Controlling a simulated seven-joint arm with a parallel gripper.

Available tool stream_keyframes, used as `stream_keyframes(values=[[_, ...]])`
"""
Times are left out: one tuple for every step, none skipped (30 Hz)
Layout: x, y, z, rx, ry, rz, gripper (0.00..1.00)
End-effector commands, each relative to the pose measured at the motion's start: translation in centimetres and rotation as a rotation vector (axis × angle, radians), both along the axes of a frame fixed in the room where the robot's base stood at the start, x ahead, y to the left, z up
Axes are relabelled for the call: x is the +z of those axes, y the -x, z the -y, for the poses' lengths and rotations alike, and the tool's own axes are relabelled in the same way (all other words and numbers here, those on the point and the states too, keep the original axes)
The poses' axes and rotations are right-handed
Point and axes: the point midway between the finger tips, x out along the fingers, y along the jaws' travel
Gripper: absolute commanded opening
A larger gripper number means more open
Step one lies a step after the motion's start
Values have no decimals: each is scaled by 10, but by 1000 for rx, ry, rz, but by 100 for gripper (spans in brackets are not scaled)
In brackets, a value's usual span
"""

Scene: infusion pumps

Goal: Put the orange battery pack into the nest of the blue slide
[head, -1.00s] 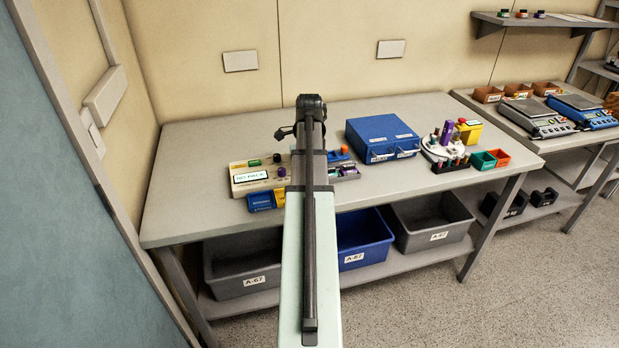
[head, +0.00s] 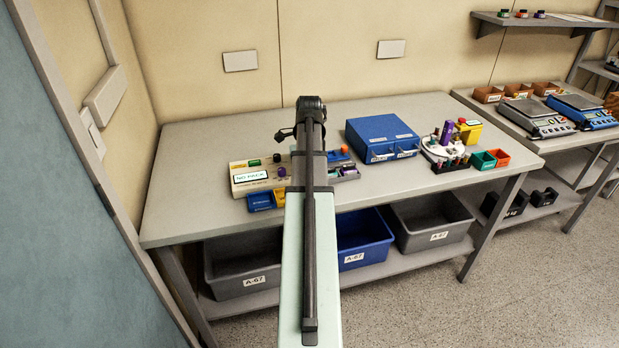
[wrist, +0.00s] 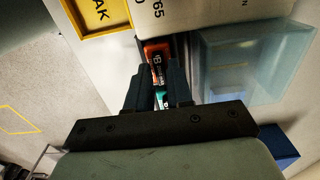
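The orange battery pack (wrist: 157,52), with a dark label, shows in the wrist view just past and between my fingers, in a narrow dark slot. A green patch (wrist: 160,97) shows nearer, in the finger gap. My gripper (wrist: 161,72) has its two dark fingers a small distance apart, overlapping the pack's sides in the picture; whether they touch it I cannot tell. In the head view the blue slide (head: 261,202) stands at the front of a beige pump whose screen (head: 249,177) reads NO PACK. My arm hides the gripper and pack there.
A yellow slide (head: 280,199) is beside the blue one; a yellow tray (wrist: 98,15) shows in the wrist view. A translucent bluish box (wrist: 250,62) is close on the right. A blue case (head: 383,137) and a round carousel (head: 446,148) stand right of my arm. The table's left end is clear.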

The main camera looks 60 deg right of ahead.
Motion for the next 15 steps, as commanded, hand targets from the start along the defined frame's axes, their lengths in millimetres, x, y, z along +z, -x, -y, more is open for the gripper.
stream_keyframes(values=[[0, 0, 0, 0, 0, 0, 16], [0, 0, 0, 0, 0, 0, 13], [0, 0, 0, 0, 0, 0, 9], [0, 0, 0, 0, 0, 0, 6], [0, 0, 0, 0, 0, 0, 3], [0, 0, 0, 0, 0, 0, 0], [0, 0, 0, 0, 0, 0, 0], [0, 0, 0, 0, 0, 0, 0], [0, 0, 0, 0, 0, 0, 0], [0, 0, 0, 0, 0, 0, 0], [0, 0, 0, 0, 0, 0, 0], [0, 0, 0, 0, 0, 0, 0], [0, 0, 0, 0, 0, 0, 0], [0, 0, 0, 0, 0, 0, 0], [0, 0, 0, 0, 0, 0, 0]])
